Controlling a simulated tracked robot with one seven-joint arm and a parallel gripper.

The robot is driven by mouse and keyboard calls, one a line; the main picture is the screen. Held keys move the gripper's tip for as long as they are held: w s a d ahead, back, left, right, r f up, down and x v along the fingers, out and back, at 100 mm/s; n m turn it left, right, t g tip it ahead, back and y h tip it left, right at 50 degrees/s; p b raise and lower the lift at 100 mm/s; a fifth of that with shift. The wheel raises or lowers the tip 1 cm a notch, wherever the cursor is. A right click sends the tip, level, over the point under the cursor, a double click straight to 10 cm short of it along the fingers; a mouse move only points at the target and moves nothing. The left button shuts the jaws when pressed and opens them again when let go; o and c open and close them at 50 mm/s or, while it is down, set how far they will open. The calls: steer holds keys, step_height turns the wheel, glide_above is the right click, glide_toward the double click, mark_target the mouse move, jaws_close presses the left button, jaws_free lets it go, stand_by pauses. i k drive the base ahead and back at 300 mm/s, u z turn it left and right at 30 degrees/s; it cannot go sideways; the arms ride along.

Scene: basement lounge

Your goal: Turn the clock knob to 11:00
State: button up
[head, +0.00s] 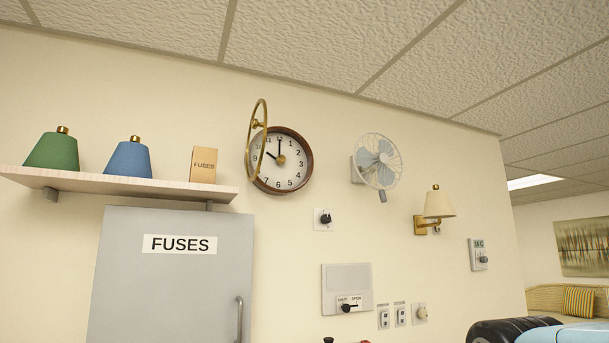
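A round wall clock (291,174) with a dark wooden rim and white face hangs left of centre in the head view. Its brass-ringed cover (249,153) is swung open to the left and overlaps the left edge of the clock. A brass knob (281,160) sits at the centre of the face, where the hands meet. The long hand points up at 12 and the shorter hand points at about 10, so it reads about 10:00. My gripper is not in view.
A shelf (120,184) with green and blue shades and a fuses box is left of the clock, above a grey fuses cabinet (168,285). A fan (378,162), lamp (438,205), small dial (324,219) and switch panels are on the wall to the right and below.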

mark_target(280, 159)
steer(key=z, duration=0.05)
steer(key=i, duration=0.85)
steer(key=u, duration=0.15)
